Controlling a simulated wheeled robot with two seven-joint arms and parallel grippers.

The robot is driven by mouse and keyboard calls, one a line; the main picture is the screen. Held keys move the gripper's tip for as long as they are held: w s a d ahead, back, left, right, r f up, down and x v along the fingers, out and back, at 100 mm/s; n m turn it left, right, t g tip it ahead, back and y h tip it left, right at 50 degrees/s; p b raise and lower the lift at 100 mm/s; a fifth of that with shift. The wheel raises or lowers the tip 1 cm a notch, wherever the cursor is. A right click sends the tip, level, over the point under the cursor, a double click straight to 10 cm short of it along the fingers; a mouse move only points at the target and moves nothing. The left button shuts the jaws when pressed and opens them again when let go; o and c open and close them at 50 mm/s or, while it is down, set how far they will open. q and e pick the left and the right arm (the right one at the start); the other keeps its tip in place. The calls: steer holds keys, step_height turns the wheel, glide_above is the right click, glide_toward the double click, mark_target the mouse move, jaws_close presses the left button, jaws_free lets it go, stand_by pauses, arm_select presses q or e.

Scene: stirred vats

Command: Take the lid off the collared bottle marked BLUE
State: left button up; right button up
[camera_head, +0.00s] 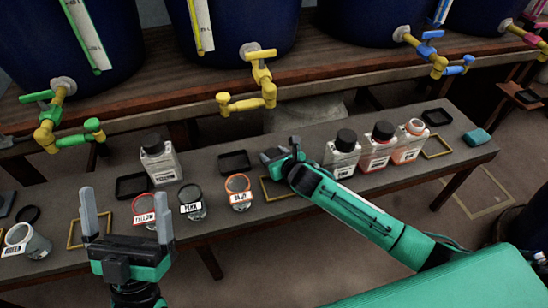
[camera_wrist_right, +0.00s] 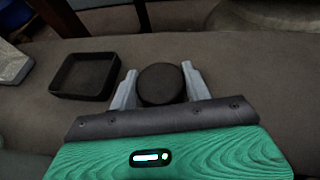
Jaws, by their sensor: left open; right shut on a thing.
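In the head view, a bottle with a red collar and black lid (camera_head: 378,147) stands upright at the right of the table. Beside it stands a bottle with an orange collar (camera_head: 408,143), whose top looks pale, with no black lid on it. Their labels are too small to read, so I cannot tell which is marked BLUE. My right gripper (camera_head: 272,158) is left of these bottles, low over the table. In the right wrist view it is shut on a round black lid (camera_wrist_right: 161,84); no bottle shows under it. My left gripper (camera_head: 127,207) is open, fingers upright, at the front left.
A white bottle with a black lid (camera_head: 342,152) and another at the left (camera_head: 160,160) stand upright. Jars (camera_head: 190,202) line the front edge. Black trays (camera_head: 132,186) and yellow frames (camera_head: 438,148) lie between. Vat taps (camera_head: 262,90) overhang the back.

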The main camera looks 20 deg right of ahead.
steer(key=shift+f, duration=0.15)
steer(key=o, duration=1.1)
steer(key=shift+f, duration=0.15)
